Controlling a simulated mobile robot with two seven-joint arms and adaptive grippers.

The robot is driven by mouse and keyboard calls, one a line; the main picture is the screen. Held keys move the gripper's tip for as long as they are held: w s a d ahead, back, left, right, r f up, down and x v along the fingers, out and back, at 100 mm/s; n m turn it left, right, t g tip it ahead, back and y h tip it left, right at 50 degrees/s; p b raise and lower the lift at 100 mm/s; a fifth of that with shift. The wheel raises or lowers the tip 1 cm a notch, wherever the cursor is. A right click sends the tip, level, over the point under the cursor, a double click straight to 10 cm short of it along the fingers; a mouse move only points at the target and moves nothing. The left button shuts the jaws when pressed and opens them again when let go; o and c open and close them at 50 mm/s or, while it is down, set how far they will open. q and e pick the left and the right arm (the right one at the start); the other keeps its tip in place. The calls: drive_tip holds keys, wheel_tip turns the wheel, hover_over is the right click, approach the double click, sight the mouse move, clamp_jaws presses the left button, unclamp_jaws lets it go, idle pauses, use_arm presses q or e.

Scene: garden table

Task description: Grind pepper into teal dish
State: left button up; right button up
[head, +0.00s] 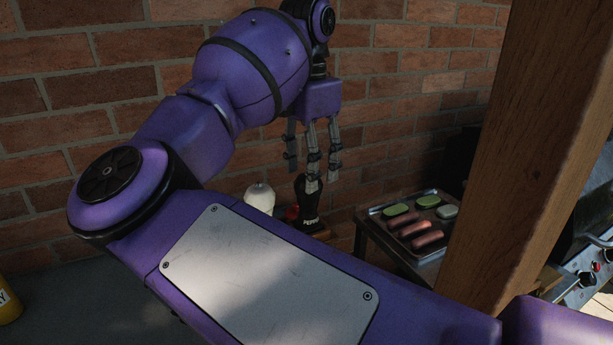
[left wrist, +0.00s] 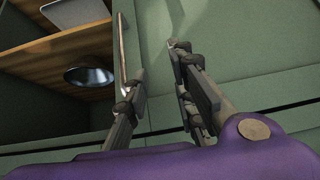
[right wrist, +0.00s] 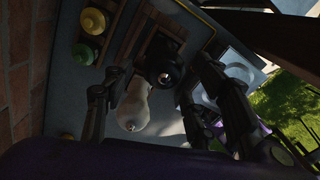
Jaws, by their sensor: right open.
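The black pepper grinder (head: 308,208), with white lettering, stands upright near the brick wall in the head view. My right gripper (head: 314,178) is open and points down at the grinder's top, with its fingers close about or beside it; whether they touch is unclear. In the right wrist view the grinder's dark round top (right wrist: 165,68) shows between the spread fingers. My left gripper (left wrist: 148,48) is open and empty, in front of green panels. I cannot make out the teal dish in any view; my right arm hides much of the table in the head view.
A pale bottle (head: 260,197) stands just left of the grinder and shows in the right wrist view too (right wrist: 133,105). Yellow (right wrist: 93,21) and green (right wrist: 83,54) tops are nearby. A food tray (head: 437,250) and wooden post (head: 530,140) lie to the right. The left wrist view shows a wooden shelf (left wrist: 60,45).

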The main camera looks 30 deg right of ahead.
wheel_tip(320, 180, up, 10)
drive_tip(key=shift+f, duration=0.25)
